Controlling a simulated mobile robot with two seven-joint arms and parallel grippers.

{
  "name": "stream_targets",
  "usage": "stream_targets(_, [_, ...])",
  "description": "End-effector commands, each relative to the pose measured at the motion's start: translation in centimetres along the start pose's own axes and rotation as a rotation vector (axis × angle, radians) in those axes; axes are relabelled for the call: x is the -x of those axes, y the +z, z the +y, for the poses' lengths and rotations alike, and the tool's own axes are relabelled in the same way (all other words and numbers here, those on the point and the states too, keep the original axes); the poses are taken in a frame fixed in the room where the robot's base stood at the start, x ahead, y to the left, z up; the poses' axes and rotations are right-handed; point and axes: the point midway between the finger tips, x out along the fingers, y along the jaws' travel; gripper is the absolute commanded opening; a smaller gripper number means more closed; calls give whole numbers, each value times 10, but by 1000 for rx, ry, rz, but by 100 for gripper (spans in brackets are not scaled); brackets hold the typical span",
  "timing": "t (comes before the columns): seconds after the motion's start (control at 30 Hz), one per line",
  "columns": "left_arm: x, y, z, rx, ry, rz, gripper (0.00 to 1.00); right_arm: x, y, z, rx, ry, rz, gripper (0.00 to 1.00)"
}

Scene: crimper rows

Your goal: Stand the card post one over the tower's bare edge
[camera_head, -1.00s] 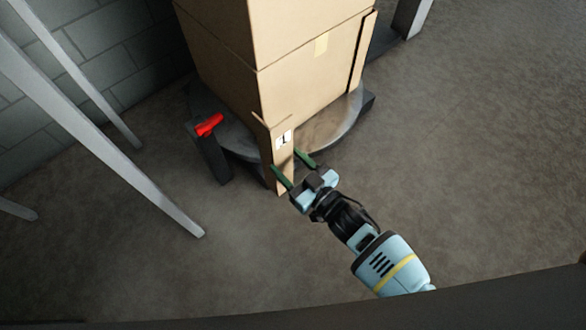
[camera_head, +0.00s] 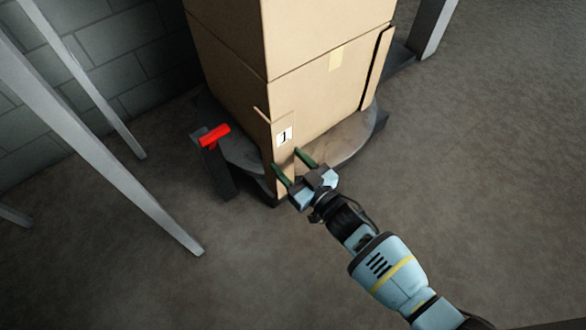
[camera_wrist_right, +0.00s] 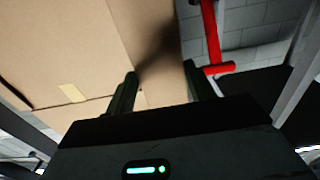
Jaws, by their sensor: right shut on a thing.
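Card post one (camera_head: 284,137), a tan angled strip with a white "1" label, stands roughly upright at the tower's near corner. My right gripper (camera_head: 292,167) is shut on its lower part. The post's left flange stands out slightly from the tower (camera_head: 318,88); whether the post touches the box behind cannot be told. In the right wrist view the post (camera_wrist_right: 155,45) rises between the two dark green fingers (camera_wrist_right: 160,84). The tower is stacked cartons on a round grey turntable (camera_head: 345,150). My left gripper is not in view.
Another card post (camera_head: 377,68) stands along the tower's right edge. A red handle (camera_head: 215,135) on a dark stand (camera_head: 216,170) is close left of the post. A grey slanting bar (camera_head: 120,180) crosses the left side. The floor at right is clear.

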Motion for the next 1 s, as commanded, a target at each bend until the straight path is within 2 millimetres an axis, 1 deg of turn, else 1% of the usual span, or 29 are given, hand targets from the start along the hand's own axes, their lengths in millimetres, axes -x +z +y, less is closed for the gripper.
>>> stream_targets(0.6, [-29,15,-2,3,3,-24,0,-38,16,15,1,-1,1,15])
stream_targets(0.9, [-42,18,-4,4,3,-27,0,-56,20,23,1,0,3,15])
stream_targets(1.0, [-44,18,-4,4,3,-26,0,-62,22,25,-1,0,2,15])
